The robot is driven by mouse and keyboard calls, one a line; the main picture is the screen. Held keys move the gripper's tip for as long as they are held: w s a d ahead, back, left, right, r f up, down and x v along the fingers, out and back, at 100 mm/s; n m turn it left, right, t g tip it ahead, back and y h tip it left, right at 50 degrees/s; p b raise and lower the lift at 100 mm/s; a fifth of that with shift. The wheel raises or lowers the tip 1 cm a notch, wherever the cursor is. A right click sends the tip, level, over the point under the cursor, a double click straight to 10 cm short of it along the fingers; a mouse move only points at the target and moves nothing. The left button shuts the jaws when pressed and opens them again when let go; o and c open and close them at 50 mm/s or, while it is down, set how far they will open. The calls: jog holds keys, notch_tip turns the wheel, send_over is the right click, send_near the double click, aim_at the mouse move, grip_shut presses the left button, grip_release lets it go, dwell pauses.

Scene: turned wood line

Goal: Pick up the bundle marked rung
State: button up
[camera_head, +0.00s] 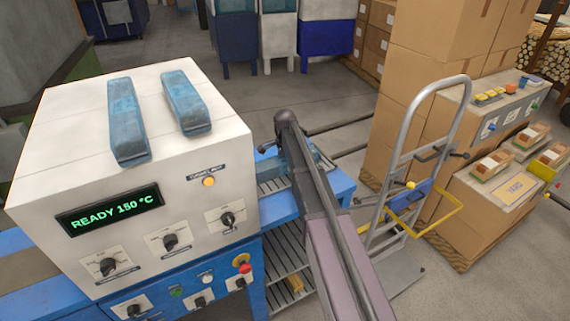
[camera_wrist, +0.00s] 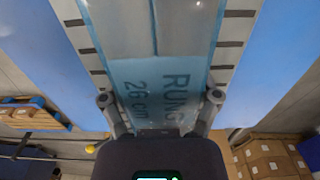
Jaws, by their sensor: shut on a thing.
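The bundle marked RUNG 26 cm (camera_wrist: 150,75) is wrapped in bluish film and fills the middle of the wrist view, its lettering turned sideways. The fingers of my gripper (camera_wrist: 160,98) stand at both its sides and are shut on it. It lies over a slatted surface, and I cannot tell whether it is lifted clear. In the head view a bluish bundle (camera_head: 270,168) shows beside my arm on the blue-framed bench, mostly hidden by the arm and the white machine.
The white machine (camera_head: 180,190) reads READY 150 °C and stands close left of my arm. A hand truck (camera_head: 410,170) and stacked cartons (camera_head: 430,75) stand to the right. Some grey floor (camera_head: 300,95) is open behind the bench.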

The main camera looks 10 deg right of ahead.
jog(key=shift+r, duration=0.2)
notch_tip(320, 180, up, 10)
jog(key=p, duration=1)
jog(key=shift+f, duration=0.25)
jog(key=shift+s, duration=0.1)
